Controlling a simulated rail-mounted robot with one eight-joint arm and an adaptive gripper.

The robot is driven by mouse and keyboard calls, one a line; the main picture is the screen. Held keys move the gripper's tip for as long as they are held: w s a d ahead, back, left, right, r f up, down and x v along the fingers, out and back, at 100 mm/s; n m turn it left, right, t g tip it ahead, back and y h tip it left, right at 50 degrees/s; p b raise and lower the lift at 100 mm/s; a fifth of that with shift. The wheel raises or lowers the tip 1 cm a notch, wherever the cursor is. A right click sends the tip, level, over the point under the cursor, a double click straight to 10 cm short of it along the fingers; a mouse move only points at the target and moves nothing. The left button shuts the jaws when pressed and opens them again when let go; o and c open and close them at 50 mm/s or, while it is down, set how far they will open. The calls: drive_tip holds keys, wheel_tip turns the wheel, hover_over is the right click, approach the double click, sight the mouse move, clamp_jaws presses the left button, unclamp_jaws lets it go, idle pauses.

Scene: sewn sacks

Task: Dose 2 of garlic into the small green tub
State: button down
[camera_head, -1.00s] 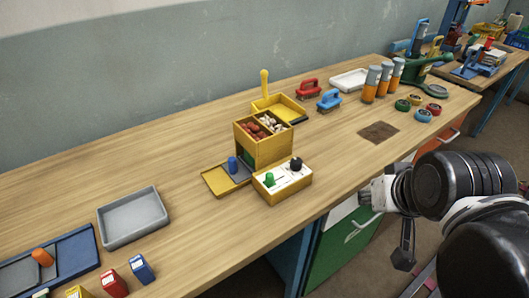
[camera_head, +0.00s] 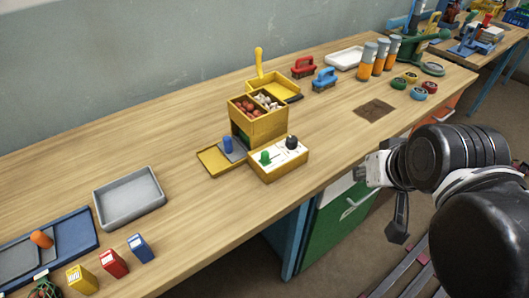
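A yellow two-compartment bin (camera_head: 259,128) stands mid-bench. Its left compartment holds reddish-brown pieces (camera_head: 248,107), the right one whitish pieces (camera_head: 268,98) that look like garlic. Something dark green (camera_head: 239,134) shows in the opening under the bin; I cannot tell whether it is the small green tub. A grey slide with a blue knob (camera_head: 228,145) sits in front, over a yellow tray (camera_head: 211,162). A yellow control box (camera_head: 281,163) carries a green knob (camera_head: 266,157) and a black knob (camera_head: 292,142). My gripper (camera_head: 378,171) is apart from these, beyond the front edge; its fingers are unclear.
A grey tray (camera_head: 128,197), a blue tray (camera_head: 75,235) and small yellow, red and blue boxes (camera_head: 113,264) lie left. Brushes (camera_head: 324,79), orange-grey cylinders (camera_head: 366,62) and colored discs (camera_head: 411,77) stand right. A brown mat (camera_head: 375,110) lies near the front edge.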

drive_tip(key=c, duration=2)
unclamp_jaws()
drive_tip(key=shift+w+a+r, duration=0.1)
drive_tip(key=shift+r, duration=0.1)
drive_tip(key=shift+c, duration=0.2)
drive_tip(key=o, duration=0.4)
drive_tip(key=shift+m+g, duration=0.7)
drive_tip(key=shift+m, duration=0.2)
drive_tip(key=w+a+r+p, duration=0.2)
drive_tip(key=r+p, duration=0.1)
drive_tip(key=shift+w+a+r, duration=0.2)
drive_tip(key=shift+w+a, duration=0.05)
drive_tip(key=shift+a, duration=0.05)
wheel_tip(320, 180, up, 4)
drive_tip(key=m+g+p, duration=0.6)
drive_tip(key=m+p, duration=0.3)
drive_tip(key=p, duration=0.4)
hover_over(265, 152)
wheel_tip(265, 152, down, 14)
drive_tip(key=shift+r, duration=0.25)
clamp_jaws()
